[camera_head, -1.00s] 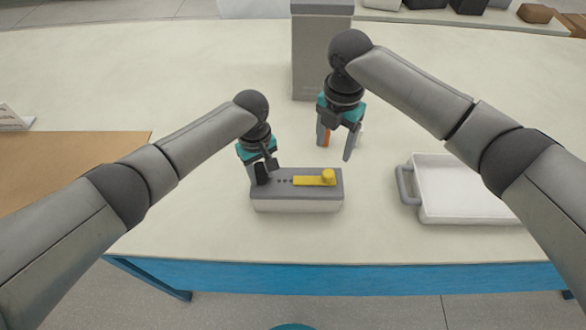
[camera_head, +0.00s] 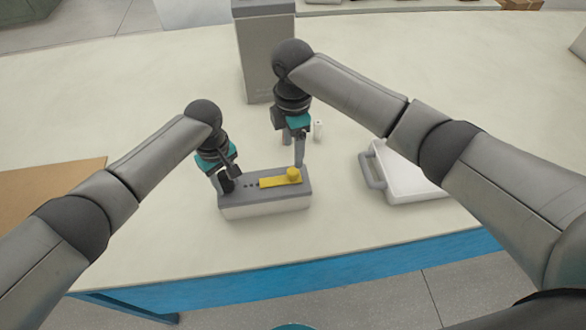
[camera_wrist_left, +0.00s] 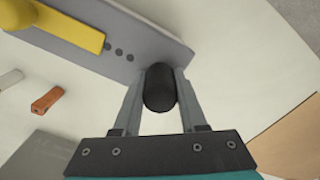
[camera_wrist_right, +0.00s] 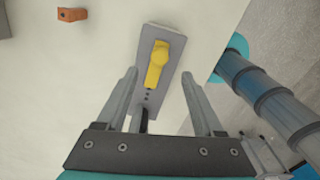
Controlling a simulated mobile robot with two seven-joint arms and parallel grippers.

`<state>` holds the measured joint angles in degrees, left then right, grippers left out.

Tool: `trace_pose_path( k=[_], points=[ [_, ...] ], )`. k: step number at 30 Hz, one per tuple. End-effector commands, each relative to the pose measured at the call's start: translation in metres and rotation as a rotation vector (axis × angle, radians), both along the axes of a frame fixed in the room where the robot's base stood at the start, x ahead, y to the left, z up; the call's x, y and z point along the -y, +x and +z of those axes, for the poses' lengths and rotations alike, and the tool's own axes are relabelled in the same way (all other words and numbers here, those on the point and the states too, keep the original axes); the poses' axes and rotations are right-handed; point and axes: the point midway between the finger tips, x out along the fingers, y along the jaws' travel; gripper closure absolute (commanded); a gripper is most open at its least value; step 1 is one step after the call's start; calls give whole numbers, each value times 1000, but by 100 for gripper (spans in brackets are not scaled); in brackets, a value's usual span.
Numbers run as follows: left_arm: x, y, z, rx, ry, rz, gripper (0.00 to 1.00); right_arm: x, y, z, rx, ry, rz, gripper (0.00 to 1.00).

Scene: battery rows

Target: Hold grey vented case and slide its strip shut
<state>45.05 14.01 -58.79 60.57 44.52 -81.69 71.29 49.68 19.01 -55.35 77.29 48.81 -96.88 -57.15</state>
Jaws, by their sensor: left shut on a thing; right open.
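The grey vented case (camera_head: 240,207), with a grey top and pale sides, lies on the table. Its yellow strip (camera_head: 272,182) lies along the top, with a round knob (camera_head: 293,174) at the right end and dark holes at its left. My left gripper (camera_head: 225,182) is shut on the black post at the case's left end; the post (camera_wrist_left: 160,88) shows between the fingers in the left wrist view. My right gripper (camera_head: 294,150) is open and empty, above and just behind the knob. In the right wrist view the strip (camera_wrist_right: 156,68) appears between its fingers, apart from them.
A tall grey box (camera_head: 266,60) stands behind the case. A white tray (camera_head: 385,185) with a grey handle is at the right. A small white cylinder (camera_head: 318,130) and an orange block (camera_wrist_right: 72,14) lie behind the case. A brown mat (camera_head: 50,190) is at the left.

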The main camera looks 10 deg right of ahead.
Motion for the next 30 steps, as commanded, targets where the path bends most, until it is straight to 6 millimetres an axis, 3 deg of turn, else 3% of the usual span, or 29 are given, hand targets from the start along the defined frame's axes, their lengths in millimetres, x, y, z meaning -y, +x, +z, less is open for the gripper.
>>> trace_pose_path(
  k=[6, 12, 19, 28, 30],
  points=[
    [0, 0, 0, 1, -2, 0, 100, 0, -1, -49, -4, -2, 1, 31],
    [1, 0, 1, 1, -2, 0, 100, 0, -1, -77, -3, -1, 2, 31],
    [1, 0, 0, 1, -2, 0, 100, 0, 0, -90, 0, 0, 2, 31],
    [1, 0, 0, 1, -2, 0, 100, 0, 0, -91, 1, 0, 3, 31],
    [1, 0, 1, 1, -2, 0, 100, 0, 0, -91, 1, 0, 3, 39]
  ],
)
